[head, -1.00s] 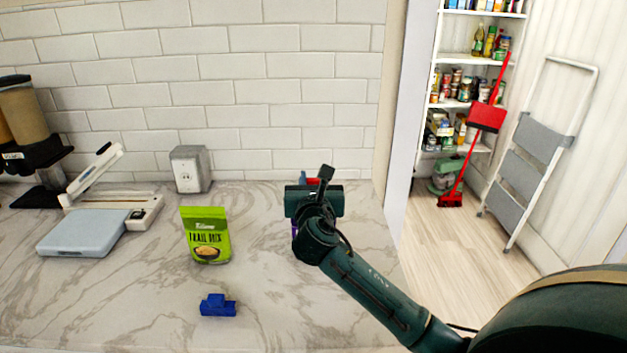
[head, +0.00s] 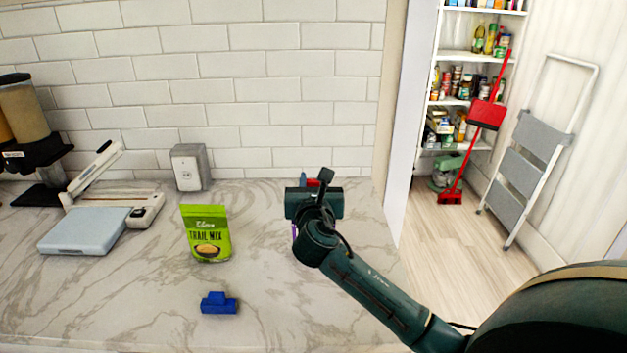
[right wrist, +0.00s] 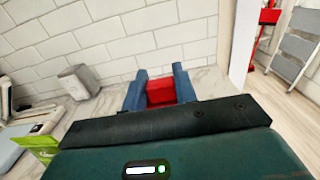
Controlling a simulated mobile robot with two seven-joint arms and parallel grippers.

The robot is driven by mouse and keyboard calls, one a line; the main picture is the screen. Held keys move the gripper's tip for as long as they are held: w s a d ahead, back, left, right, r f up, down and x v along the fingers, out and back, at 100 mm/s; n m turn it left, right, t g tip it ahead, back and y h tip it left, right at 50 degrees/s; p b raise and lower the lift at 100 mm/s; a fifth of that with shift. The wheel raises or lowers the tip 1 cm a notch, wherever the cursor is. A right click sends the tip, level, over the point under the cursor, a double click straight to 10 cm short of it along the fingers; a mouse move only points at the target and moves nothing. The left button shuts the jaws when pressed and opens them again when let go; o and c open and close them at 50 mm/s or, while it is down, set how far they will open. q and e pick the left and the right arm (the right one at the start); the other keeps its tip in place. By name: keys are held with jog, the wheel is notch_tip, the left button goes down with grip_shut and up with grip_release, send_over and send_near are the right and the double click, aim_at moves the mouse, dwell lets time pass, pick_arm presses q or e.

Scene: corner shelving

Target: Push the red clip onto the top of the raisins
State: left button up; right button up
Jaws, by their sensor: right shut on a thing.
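The red clip (right wrist: 160,92) sits between the two blue fingers of my right gripper (right wrist: 160,88) in the right wrist view. My right gripper is shut on it. In the head view a bit of the red clip (head: 313,183) shows behind my right gripper (head: 310,190), at the right part of the counter. A sliver of something purple (head: 294,230) shows just below the gripper, almost wholly hidden by my arm; it may be the raisins bag, but I cannot tell. Whether the clip touches it is hidden. My left gripper is not in view.
A green trail mix bag (head: 206,235) stands upright on the marble counter (head: 120,300), with a blue clip (head: 218,303) in front of it. A scale (head: 85,231), a sealer (head: 140,205) and an outlet box (head: 189,167) stand further left and back. The tiled wall is behind.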

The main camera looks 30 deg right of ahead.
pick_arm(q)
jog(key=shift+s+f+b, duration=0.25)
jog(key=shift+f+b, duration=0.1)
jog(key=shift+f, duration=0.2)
pick_arm(e)
jog(key=shift+f, duration=1.2)
jog(key=o, duration=1)
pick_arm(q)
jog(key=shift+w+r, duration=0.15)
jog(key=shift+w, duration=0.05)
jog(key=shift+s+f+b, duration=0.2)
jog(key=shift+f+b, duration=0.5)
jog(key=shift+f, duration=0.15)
pick_arm(e)
jog(key=v, duration=1.3)
jog(key=shift+s, duration=0.1)
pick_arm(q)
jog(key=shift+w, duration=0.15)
